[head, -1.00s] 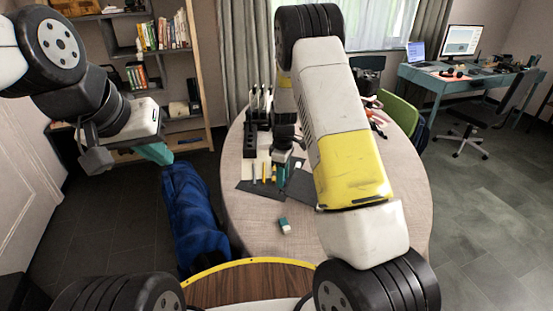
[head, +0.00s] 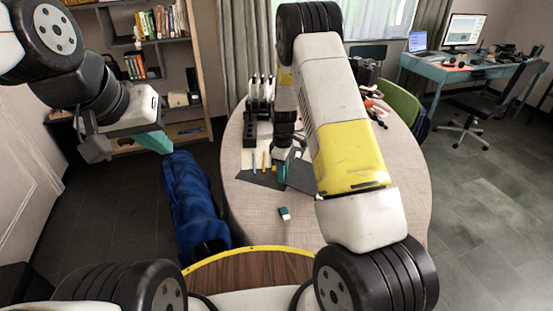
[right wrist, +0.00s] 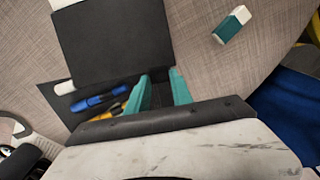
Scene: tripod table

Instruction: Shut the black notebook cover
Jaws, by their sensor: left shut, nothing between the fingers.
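The black notebook lies open on the round table. One dark half (head: 258,181) shows left of my right gripper in the head view, and the other half (head: 300,177) shows to its right, partly behind my arm. In the right wrist view a broad bare black panel (right wrist: 115,42) fills the upper left, and a second dark panel (right wrist: 52,97) lies under pens. My right gripper (head: 281,168) points down at the notebook between the halves. Its teal fingers (right wrist: 162,82) stand apart near the panel's edge; contact is unclear. My left gripper (head: 160,146) is shut and empty, away from the table.
A blue pen (right wrist: 100,97) and a yellow pen (head: 263,161) lie at the notebook. A white and teal eraser (head: 285,213) lies on the bare front of the table (head: 262,218). A black holder (head: 257,130) stands behind. A blue bag (head: 195,200) is left of the table.

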